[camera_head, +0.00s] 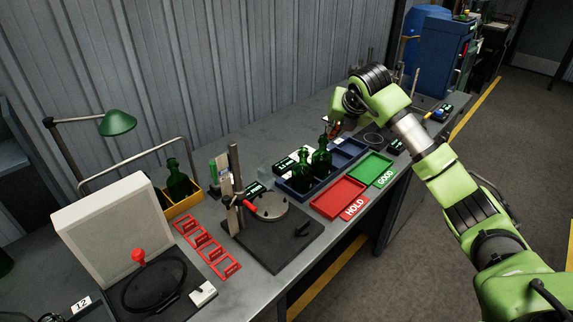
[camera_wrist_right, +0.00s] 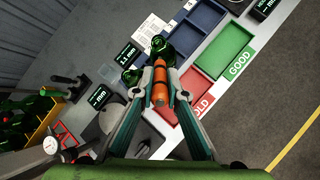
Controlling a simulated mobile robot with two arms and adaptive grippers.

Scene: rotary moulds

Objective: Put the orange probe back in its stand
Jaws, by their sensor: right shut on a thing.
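My right gripper (camera_wrist_right: 160,72) is shut on the orange probe (camera_wrist_right: 160,92), which lies lengthwise between its fingers in the right wrist view. In the head view, my right gripper (camera_head: 333,126) is above the back of the bench, by the blue tray; the probe there is mostly hidden, with only a small orange patch showing. I cannot tell for sure which thing is the probe's stand. A small black holder (camera_wrist_right: 68,86) shows in the right wrist view, left of the gripper. My left gripper is not in view.
Green bottles (camera_head: 321,157) stand in the blue tray (camera_head: 310,193). Red HOLD (camera_head: 338,198) and green GOOD (camera_head: 371,168) trays lie along the front edge. A gauge on a dark plate (camera_head: 275,245) and red frames (camera_head: 205,247) stand left. Bare bench shows behind the trays.

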